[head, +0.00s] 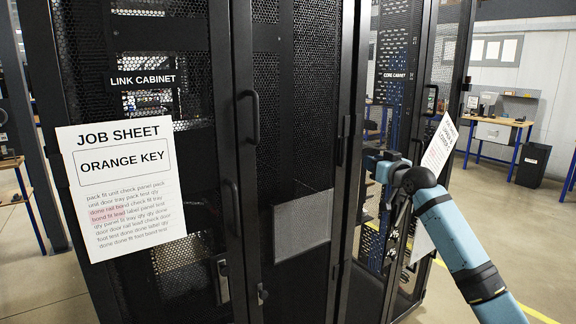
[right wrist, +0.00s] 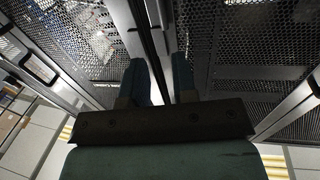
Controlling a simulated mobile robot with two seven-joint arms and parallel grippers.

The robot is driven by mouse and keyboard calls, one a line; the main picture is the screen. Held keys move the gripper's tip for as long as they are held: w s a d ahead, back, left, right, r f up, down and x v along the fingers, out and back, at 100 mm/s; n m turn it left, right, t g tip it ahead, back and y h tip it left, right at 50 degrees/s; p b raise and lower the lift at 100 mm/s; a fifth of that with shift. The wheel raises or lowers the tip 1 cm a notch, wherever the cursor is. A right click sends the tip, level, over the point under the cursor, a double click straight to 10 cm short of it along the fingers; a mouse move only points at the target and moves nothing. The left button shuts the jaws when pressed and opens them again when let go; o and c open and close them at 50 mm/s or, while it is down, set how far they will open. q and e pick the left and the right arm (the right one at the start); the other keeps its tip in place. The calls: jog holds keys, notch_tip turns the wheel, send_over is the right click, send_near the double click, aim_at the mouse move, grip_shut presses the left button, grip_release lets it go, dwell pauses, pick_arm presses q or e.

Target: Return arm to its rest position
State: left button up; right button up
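My right arm (head: 458,235) is blue with black joints and reaches up from the lower right of the head view. Its gripper (head: 372,160) is raised in front of the cabinets, by the edge of the core cabinet. In the right wrist view the two blue fingers of this gripper (right wrist: 159,72) stand apart with nothing between them. Dark perforated doors show beyond them; I cannot tell how far away they are. My left arm and gripper are not in view.
The black link cabinet (head: 180,110) stands at the left, its job sheet (head: 122,190) reading "ORANGE KEY". The core cabinet (head: 395,110) carries another sheet (head: 440,147), beside my right arm. A workbench (head: 495,122) and dark bin (head: 533,165) stand behind right. Floor between is clear.

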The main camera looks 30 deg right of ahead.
jog(key=shift+f, duration=0.1)
jog(key=s+a+f+n+g+y+p, duration=0.1)
jog(key=s+a+f, duration=0.1)
jog(key=a+f, duration=0.65)
jog(key=s+a+f+n+g+y+p, duration=0.15)
jog(key=a+f, duration=0.35)
jog(key=f, duration=0.6)
jog(key=s+a+f+n+g+y, duration=0.1)
jog(key=s+a+f, duration=0.2)
jog(key=a+f, duration=0.5)
jog(key=s+a+f+g, duration=0.1)
jog(key=s+a+f, duration=0.4)
jog(key=s+a, duration=0.3)
jog(key=s+a+f+n+g+y+p, duration=0.1)
jog(key=s+a+f, duration=0.5)
jog(key=s+a, duration=0.2)
jog(key=s+a+f+g+y+p, duration=0.1)
jog(key=s+a+f, duration=0.4)
jog(key=s+a, duration=0.3)
jog(key=shift+s+f, duration=0.35)
jog(key=shift+s, duration=0.65)
jog(key=shift+d+n+y, duration=0.1)
jog(key=shift+n+y, duration=0.15)
